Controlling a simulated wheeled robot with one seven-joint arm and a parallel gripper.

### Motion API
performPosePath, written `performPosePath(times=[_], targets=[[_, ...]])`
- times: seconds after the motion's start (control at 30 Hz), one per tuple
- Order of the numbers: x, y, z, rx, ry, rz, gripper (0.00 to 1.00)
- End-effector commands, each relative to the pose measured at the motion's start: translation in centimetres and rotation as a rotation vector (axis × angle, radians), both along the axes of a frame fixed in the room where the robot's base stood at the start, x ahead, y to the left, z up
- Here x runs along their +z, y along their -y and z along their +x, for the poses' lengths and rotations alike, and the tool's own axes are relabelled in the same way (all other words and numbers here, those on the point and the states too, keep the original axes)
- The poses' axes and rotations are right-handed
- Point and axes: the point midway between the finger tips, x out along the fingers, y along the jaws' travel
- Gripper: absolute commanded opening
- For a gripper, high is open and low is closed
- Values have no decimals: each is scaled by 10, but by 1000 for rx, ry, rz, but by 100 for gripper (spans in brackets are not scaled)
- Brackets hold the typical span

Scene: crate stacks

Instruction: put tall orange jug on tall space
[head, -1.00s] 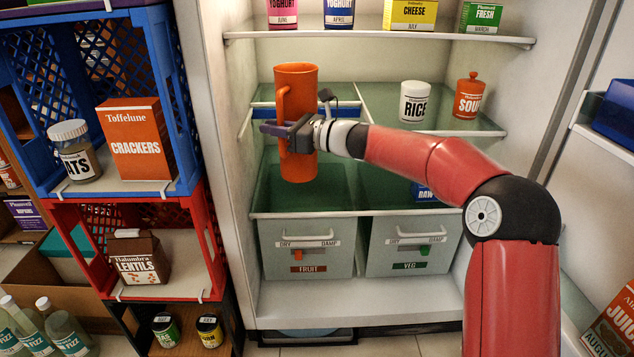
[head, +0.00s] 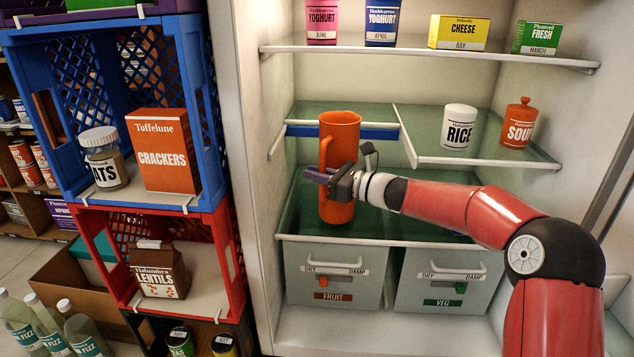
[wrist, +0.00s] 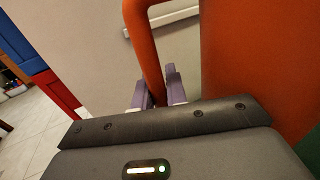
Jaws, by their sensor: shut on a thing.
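The tall orange jug (head: 340,140) is upright inside the open fridge, in front of the left part of the middle glass shelf (head: 340,112). My gripper (head: 318,176) is shut on the jug's handle, which faces left. In the wrist view, the fingers (wrist: 160,92) close around the lower handle, and the jug's body (wrist: 258,65) fills the right side. The jug's base appears over the green glass shelf (head: 300,215) above the drawers. I cannot tell whether it touches that glass. A tall space lies at the left, where the middle shelf is set back.
A rice jar (head: 459,127) and a soup jar (head: 519,123) stand on the right part of the middle shelf. The upper shelf (head: 430,52) holds yoghurts, cheese and another carton. Crates with crackers (head: 162,152) and lentils (head: 158,270) stand left of the fridge.

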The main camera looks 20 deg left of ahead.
Motion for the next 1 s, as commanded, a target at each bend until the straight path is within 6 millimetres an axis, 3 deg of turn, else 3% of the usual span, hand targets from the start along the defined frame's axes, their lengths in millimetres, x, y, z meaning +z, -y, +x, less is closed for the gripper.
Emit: performPosePath(times=[0.5,0.53,0.67,1.0], targets=[[-12,0,0,1,7,4,0],[-14,0,0,0,1,2,17],[-14,0,0,0,1,1,34],[-10,0,0,0,3,2,36]])
